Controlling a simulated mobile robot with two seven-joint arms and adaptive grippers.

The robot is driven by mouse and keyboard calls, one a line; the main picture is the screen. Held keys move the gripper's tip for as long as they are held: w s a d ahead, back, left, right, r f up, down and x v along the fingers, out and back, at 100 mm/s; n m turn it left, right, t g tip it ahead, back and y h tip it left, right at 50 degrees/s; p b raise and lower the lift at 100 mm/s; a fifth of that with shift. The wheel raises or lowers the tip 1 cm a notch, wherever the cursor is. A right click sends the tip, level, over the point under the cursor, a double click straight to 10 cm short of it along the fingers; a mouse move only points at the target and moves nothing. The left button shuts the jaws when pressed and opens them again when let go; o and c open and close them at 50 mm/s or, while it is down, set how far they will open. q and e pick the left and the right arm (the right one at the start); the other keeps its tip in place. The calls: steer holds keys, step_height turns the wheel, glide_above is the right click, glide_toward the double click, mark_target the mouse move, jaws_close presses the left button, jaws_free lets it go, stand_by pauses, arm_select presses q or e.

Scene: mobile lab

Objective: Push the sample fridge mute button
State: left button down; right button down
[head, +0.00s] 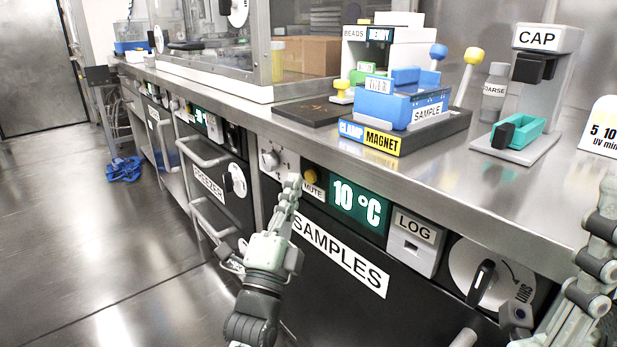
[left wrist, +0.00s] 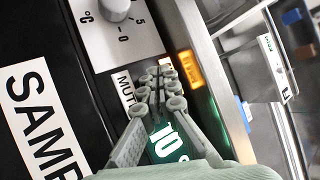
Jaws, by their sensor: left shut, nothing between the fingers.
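The sample fridge front (head: 340,250) carries a SAMPLES label, a green display reading 10 °C (head: 357,208) and a MUTE label (head: 313,190). In the left wrist view the left gripper (left wrist: 163,80) covers the spot beside the MUTE label (left wrist: 124,88), and an orange-lit patch (left wrist: 190,70) shows beyond the tips. My right gripper (head: 597,250) is partly cut off at the right edge.
A dial (head: 270,160) is left of the button. A LOG box (head: 415,242) and a large round knob (head: 485,275) are to the right. The steel counter edge (head: 400,185) overhangs the panel. The freezer (head: 210,180) is farther left, with open floor in front.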

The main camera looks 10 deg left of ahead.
arm_select(q)
steer(key=shift+w, duration=0.1)
steer(key=shift+w+d, duration=0.2)
steer(key=shift+d, duration=0.05)
steer(key=shift+w+d+p, duration=0.3)
steer(key=shift+w+d, duration=0.05)
steer(key=shift+w, duration=0.1)
stand_by(0.8)
stand_by(0.3)
steer(key=shift+s+a+p, duration=0.5)
steer(key=shift+s+a, duration=0.1)
steer(key=shift+s, duration=0.15)
steer(key=shift+s+a+p, duration=0.5)
steer(key=shift+s+a, duration=0.3)
steer(key=shift+s, duration=0.2)
steer(key=shift+s+a+p, duration=0.45)
steer(key=shift+s+a, duration=0.3)
steer(key=shift+s, duration=0.25)
